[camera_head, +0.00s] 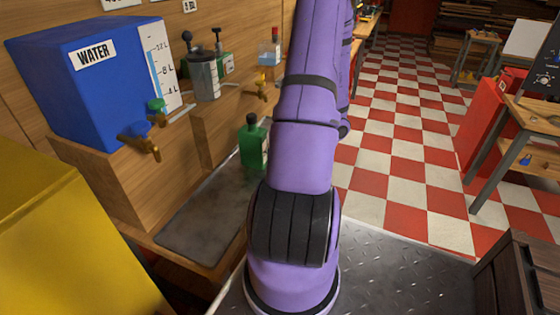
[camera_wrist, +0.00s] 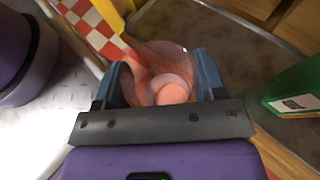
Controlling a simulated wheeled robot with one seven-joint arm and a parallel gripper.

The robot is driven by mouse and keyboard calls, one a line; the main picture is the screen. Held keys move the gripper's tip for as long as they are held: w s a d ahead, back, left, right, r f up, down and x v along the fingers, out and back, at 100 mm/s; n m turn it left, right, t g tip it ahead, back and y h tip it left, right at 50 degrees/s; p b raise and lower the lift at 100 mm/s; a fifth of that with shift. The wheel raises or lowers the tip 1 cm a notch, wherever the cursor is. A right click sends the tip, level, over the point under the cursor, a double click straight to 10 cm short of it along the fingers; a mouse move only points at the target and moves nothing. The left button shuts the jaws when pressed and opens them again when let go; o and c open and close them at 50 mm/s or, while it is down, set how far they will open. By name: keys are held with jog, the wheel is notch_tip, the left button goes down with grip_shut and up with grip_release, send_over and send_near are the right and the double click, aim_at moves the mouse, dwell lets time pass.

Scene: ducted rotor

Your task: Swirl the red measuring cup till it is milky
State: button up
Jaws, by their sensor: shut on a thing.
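In the wrist view, my gripper (camera_wrist: 160,76) has its two blue fingers on either side of a see-through reddish measuring cup (camera_wrist: 178,56) and is shut on it. I look down into the cup from above. A paler pink round patch shows low inside it; I cannot tell whether this is liquid or the cup's base, nor how milky it is. The cup is held near the edge of a grey tray-like surface (camera_wrist: 245,52). In the head view my purple arm hides the gripper and the cup.
A green bottle (camera_head: 252,148) stands on the grey counter mat (camera_head: 195,228) and shows at right in the wrist view (camera_wrist: 297,90). A blue water tank (camera_head: 85,85) with a brass tap (camera_head: 142,138) stands on a wooden block at left. A yellow box (camera_head: 70,245) fills the near left.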

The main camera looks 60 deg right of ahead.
jog(key=shift+a, duration=3.3)
jog(key=d, duration=0.6)
jog(key=shift+d, duration=0.3)
